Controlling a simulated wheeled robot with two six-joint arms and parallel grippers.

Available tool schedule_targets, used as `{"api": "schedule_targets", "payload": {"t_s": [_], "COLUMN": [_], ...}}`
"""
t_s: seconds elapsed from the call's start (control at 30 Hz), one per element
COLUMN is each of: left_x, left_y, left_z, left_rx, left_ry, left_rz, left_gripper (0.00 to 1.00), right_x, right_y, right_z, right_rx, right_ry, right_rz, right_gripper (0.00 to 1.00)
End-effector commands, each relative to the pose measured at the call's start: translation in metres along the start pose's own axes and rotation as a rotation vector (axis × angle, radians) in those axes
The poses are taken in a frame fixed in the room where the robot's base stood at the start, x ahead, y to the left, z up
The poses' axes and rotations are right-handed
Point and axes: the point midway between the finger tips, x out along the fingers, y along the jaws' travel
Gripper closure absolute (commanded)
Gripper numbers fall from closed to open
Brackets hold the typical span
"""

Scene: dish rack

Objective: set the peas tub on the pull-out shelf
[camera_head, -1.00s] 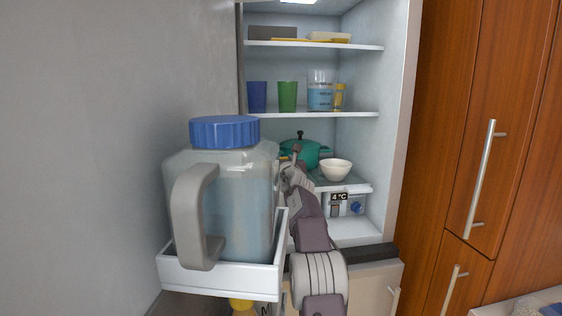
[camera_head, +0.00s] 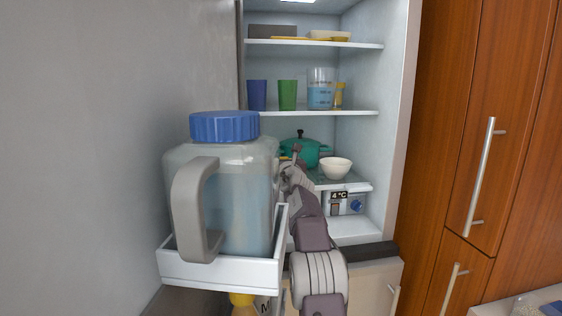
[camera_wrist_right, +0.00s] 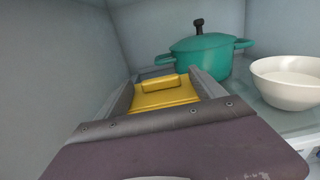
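A yellow lidded tub (camera_wrist_right: 165,92) lies between the fingers of my right gripper (camera_wrist_right: 163,84) in the right wrist view. The fingers flank it closely on both sides, and it fills the gap. No label shows, so I cannot read whether it is peas. In the head view my right gripper (camera_head: 291,168) is inside the fridge, left of the pot, with a sliver of yellow at it. The pull-out shelf (camera_head: 350,187) is the glass shelf with a white front edge. Whether the tub touches it is hidden. My left gripper is not in view.
A teal pot (camera_wrist_right: 203,55) stands just beyond the tub, and a white bowl (camera_wrist_right: 288,82) stands to its right. A big blue-lidded jug (camera_head: 235,205) in a white door bin (camera_head: 220,272) blocks the left front. Cups stand on the shelf above (camera_head: 310,113).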

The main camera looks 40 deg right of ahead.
Motion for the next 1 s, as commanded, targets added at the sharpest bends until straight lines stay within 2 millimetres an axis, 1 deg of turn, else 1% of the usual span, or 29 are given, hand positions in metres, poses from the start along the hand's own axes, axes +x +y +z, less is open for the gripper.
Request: {"api": "schedule_targets", "payload": {"t_s": [0.17, 0.27, 0.37, 0.5, 0.7, 0.83, 1.0], "left_x": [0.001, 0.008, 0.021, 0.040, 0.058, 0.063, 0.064], "left_y": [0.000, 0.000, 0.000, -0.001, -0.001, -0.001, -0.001], "left_z": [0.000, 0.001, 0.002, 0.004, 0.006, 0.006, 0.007], "left_rx": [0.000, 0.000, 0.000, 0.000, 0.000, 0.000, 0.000], "left_ry": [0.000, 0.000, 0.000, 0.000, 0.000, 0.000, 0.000], "left_rz": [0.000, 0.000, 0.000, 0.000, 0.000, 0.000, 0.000], "left_gripper": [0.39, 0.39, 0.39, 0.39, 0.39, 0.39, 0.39], "right_x": [0.000, -0.005, -0.016, -0.038, -0.070, -0.084, -0.091], "right_y": [0.000, 0.000, 0.000, 0.000, 0.000, 0.000, 0.000], "right_z": [-0.002, -0.003, -0.006, -0.006, -0.004, -0.002, -0.001], "right_rx": [0.000, 0.000, 0.000, 0.000, 0.000, 0.000, 0.000], "right_ry": [0.003, 0.001, 0.000, -0.001, -0.001, 0.000, 0.001], "right_rz": [0.001, 0.000, 0.000, -0.001, 0.000, 0.000, 0.000], "right_gripper": [0.21, 0.21, 0.21, 0.21, 0.21, 0.21, 0.21]}}
